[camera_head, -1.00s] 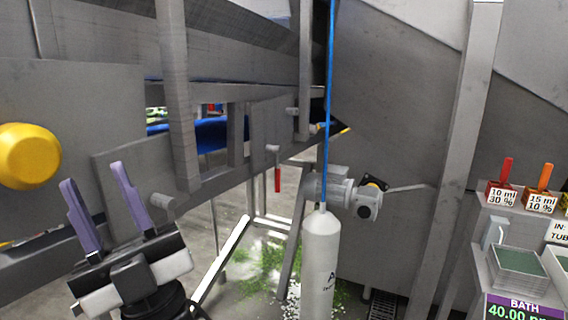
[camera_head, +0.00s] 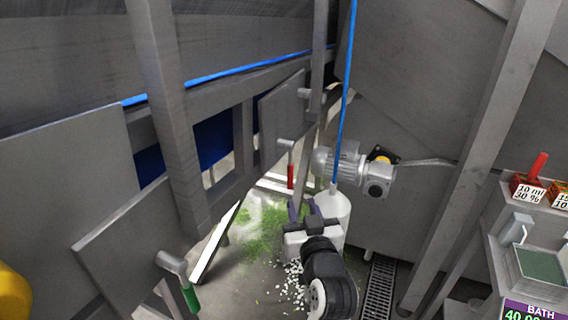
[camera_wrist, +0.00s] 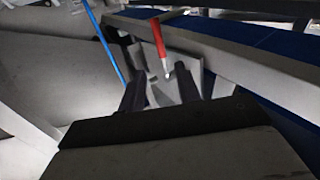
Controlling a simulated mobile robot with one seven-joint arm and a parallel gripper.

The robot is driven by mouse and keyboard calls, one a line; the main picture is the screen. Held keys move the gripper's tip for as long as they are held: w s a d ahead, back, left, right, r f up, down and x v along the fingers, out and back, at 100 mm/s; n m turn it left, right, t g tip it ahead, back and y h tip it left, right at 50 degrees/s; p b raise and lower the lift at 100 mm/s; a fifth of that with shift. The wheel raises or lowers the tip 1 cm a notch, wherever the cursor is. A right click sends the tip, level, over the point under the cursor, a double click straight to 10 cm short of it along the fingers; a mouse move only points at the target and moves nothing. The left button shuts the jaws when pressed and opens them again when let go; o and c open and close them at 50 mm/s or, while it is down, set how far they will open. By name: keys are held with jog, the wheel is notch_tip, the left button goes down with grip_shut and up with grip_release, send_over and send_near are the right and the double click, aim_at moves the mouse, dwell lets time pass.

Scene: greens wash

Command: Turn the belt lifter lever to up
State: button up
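A lever with a red handle (camera_head: 290,170) hangs down from a pivot on a grey plate (camera_head: 283,115) on the conveyor frame. It also shows in the wrist view (camera_wrist: 158,38), just beyond the space between my fingers. A second lever with a green handle (camera_head: 190,298) sits on a nearer grey plate at the lower left. No label shows which one is the belt lifter lever. My gripper (camera_head: 301,207) is in front of and below the red handle, apart from it. In the wrist view my gripper (camera_wrist: 160,92) is open, with nothing between its fingers.
A grey motor (camera_head: 338,164) is to the right of the red lever. Posts flank the plates. Green scraps (camera_head: 262,232) lie on the floor.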

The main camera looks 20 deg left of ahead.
aim_at(291, 174)
jog(key=p+x, duration=0.2)
jog(key=x, duration=0.4)
jog(key=p+x, duration=0.2)
jog(key=x, duration=0.4)
jog(key=shift+w+a+r, duration=0.2)
jog(key=shift+w, duration=0.2)
jog(key=shift+w+a+f, duration=0.1)
jog(key=shift+w+a, duration=0.1)
jog(key=shift+w, duration=0.2)
grip_shut()
